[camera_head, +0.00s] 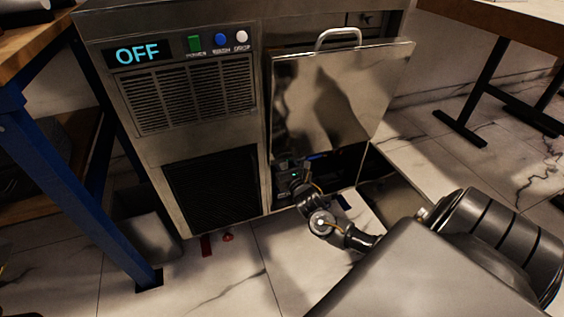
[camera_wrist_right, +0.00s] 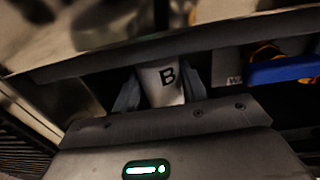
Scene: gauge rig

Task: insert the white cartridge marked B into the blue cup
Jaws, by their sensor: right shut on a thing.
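The white cartridge marked B (camera_wrist_right: 163,82) is in the right wrist view, between the grey fingers of my right gripper (camera_wrist_right: 160,92). The gripper is shut on it, and the letter faces the wrist camera. In the head view my right arm reaches into the dark opening below the steel door, and the cartridge cannot be made out there. A blue part (camera_wrist_right: 285,69) lies to the right of the cartridge in the wrist view, apart from it. I cannot tell whether this is the blue cup. My left gripper is not in view.
The steel machine (camera_head: 210,160) has a display reading OFF (camera_head: 138,53) and several buttons. Its steel door (camera_head: 340,100) hangs over the opening. A blue table leg (camera_head: 75,190) stands at left. A dark bar (camera_wrist_right: 120,62) crosses above the cartridge. Red pieces (camera_head: 207,246) lie on the floor.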

